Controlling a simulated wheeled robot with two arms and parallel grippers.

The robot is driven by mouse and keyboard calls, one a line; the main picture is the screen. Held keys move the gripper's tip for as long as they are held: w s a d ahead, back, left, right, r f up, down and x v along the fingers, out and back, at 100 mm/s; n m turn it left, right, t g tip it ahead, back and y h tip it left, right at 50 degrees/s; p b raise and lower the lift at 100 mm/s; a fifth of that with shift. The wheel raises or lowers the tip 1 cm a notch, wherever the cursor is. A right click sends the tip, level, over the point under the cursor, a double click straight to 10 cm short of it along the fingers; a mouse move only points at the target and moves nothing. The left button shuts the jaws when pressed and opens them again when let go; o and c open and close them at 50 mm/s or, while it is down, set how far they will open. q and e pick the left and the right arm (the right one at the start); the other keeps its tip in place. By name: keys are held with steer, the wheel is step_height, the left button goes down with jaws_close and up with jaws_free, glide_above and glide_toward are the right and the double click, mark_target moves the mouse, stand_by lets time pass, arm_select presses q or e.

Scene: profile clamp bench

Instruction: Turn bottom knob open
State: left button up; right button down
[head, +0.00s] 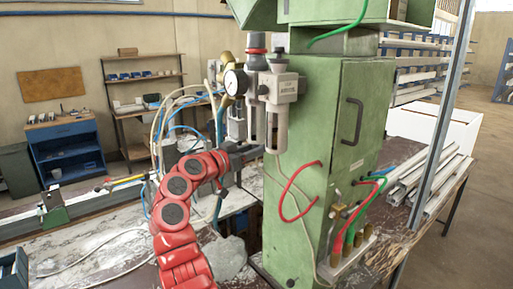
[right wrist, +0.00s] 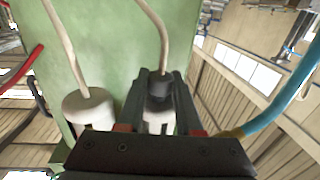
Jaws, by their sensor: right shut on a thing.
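The filter-regulator unit with a round gauge (head: 236,82) is on the front of the green machine cabinet (head: 318,150). Two pale bowls hang below it, a left bowl (head: 237,124) and a right bowl (head: 277,128). My right gripper (head: 245,153) is just under the left bowl, at the end of my red arm. In the right wrist view its two black fingers (right wrist: 161,92) stand on either side of the dark bottom knob (right wrist: 160,86) and are shut on it. A pale tube runs from the knob. The knob is hidden in the head view. My left gripper is not in view.
A second white bowl (right wrist: 88,106) with its own tube is close beside the fingers. A blue hose (right wrist: 285,95) passes on the other side. Red hose (head: 285,195) loops on the cabinet front. Pale profiles (head: 432,175) lie on the bench at right.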

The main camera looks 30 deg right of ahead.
steer(key=c, duration=0.6)
jaws_free()
steer(key=shift+a+f, duration=0.1)
steer(key=shift+a, duration=0.3)
steer(key=b+v, duration=0.6)
steer(key=v, duration=1)
steer(key=shift+a, duration=0.35)
steer(key=shift+s, duration=0.1)
